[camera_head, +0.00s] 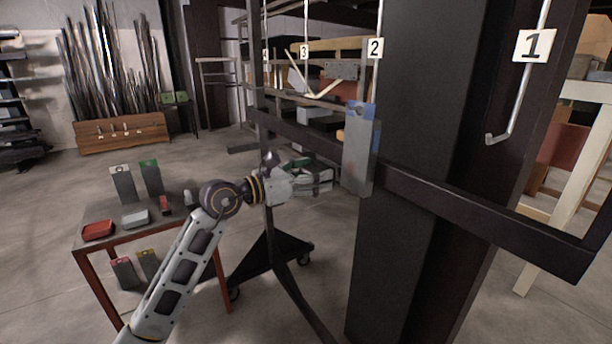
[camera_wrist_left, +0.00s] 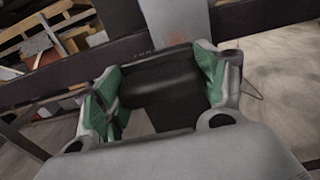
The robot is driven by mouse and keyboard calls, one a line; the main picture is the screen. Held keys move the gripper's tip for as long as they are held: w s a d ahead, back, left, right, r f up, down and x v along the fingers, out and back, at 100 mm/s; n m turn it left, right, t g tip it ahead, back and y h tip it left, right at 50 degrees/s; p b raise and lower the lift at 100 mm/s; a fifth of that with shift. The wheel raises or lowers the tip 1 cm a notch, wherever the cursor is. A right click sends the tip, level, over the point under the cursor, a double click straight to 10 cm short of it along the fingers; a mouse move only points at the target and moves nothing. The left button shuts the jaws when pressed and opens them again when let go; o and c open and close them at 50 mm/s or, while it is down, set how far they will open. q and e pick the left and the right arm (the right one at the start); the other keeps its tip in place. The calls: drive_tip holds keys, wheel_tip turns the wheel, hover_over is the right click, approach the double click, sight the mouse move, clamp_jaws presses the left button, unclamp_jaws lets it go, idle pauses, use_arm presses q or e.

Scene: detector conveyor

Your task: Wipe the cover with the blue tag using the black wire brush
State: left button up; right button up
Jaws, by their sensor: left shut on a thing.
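The grey cover (camera_head: 359,155) with the blue tag (camera_head: 364,109) hangs upright at the dark rack, below the hook labelled 2. Its lower part shows at the top of the left wrist view (camera_wrist_left: 178,20). My left gripper (camera_head: 325,174), with green finger pads, is just left of the cover in the head view. In the left wrist view it (camera_wrist_left: 163,78) is shut on a black block, the black wire brush (camera_wrist_left: 160,84), which sits between the pads, facing the cover. I cannot tell whether brush and cover touch. The brush is hard to make out in the head view. My right gripper is not in view.
The rack's dark rail (camera_head: 450,205) runs behind the cover, beside a thick dark column (camera_head: 415,120). Open floor lies behind the table.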

sight(335, 177)
use_arm(q)
drive_tip(key=shift+w+d, duration=0.4)
drive_tip(key=shift+d, duration=0.3)
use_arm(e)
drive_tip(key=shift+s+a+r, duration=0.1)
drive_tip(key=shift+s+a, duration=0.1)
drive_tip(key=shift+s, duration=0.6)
use_arm(q)
drive_tip(key=shift+w, duration=0.1)
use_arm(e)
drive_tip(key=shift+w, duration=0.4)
use_arm(q)
drive_tip(key=shift+p+x, duration=0.3)
drive_tip(key=shift+x, duration=0.75)
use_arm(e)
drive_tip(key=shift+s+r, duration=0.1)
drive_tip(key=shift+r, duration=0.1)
use_arm(q)
drive_tip(key=shift+s+d+p, duration=0.4)
drive_tip(key=shift+s+d, duration=0.15)
drive_tip(key=shift+s, duration=0.3)
drive_tip(key=shift+s+d+p, duration=0.4)
drive_tip(key=shift+s+d, duration=0.15)
drive_tip(key=shift+s, duration=0.3)
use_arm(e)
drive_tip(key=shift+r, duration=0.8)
use_arm(q)
drive_tip(key=shift+w+d, duration=0.1)
drive_tip(key=shift+w, duration=0.1)
